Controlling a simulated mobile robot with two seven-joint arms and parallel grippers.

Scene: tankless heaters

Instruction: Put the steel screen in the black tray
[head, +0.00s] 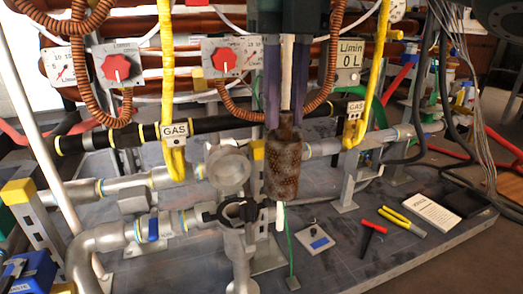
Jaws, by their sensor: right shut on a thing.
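The steel screen (282,166) is a brownish perforated cylinder with a narrower neck at its top. My right gripper (286,112) comes down from the top of the head view with two purple fingers. It is shut on the neck of the screen, which hangs upright above the grey platform, right of an open strainer body (238,210). A flat black thing, which looks like the black tray (466,203), lies at the platform's right end, well right of the gripper. My left gripper is not in view.
A white card (432,214) lies left of the tray. Red-handled (372,230) and yellow-handled (401,220) tools and a small grey-blue block (315,240) lie on the platform. Yellow gas hoses (368,90), pipes and a post stand between screen and tray. Cables hang at right.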

